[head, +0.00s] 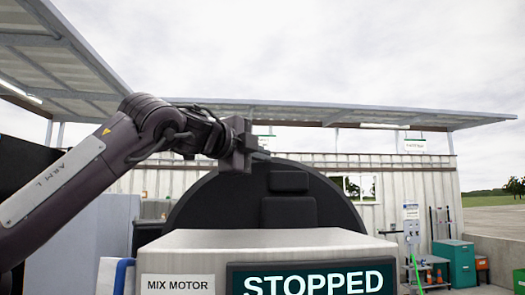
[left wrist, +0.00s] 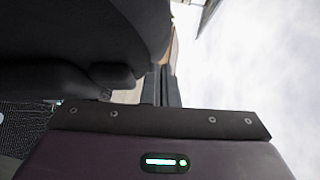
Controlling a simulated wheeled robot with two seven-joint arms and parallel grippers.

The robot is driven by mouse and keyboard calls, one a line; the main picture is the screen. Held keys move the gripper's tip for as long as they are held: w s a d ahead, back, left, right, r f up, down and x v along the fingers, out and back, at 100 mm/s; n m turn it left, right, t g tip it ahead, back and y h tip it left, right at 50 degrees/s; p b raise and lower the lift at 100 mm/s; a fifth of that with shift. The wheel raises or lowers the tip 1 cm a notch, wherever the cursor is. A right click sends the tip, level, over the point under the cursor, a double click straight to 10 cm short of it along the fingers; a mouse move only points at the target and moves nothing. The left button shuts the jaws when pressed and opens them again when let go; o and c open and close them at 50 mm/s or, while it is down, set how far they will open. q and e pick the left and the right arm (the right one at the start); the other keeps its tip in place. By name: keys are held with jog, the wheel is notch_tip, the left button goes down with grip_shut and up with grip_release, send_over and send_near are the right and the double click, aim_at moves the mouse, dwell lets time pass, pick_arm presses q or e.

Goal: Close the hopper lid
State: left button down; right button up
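The hopper lid (head: 225,205) looks like a large dark round disc, standing raised behind a pale housing, with blocky dark raised parts on its face. Its lower part is hidden by the housing. My left gripper (head: 262,155) is at the lid's top edge in the head view; I cannot tell whether it touches. In the left wrist view the gripper's fingers (left wrist: 162,86) lie close together, with nothing visible between them. A large dark curved surface, probably the lid (left wrist: 70,40), fills the upper left there. My right gripper is not in view.
The pale housing (head: 260,238) in front carries a "MIX MOTOR" label (head: 178,284) and a "STOPPED" display (head: 315,280). A metal-roofed shed wall (head: 400,180) stands behind. Open sky is above the lid.

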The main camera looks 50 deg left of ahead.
pick_arm(q)
jog(key=w+a+f, duration=0.3)
jog(key=w+a, duration=0.3)
jog(key=a, duration=0.2)
jog(key=w+a+f, duration=0.3)
jog(key=w+a, duration=0.3)
jog(key=a, duration=0.1)
jog(key=shift+w+a+f, duration=0.35)
jog(key=shift+a, duration=0.05)
jog(key=shift+s+d+r, duration=0.1)
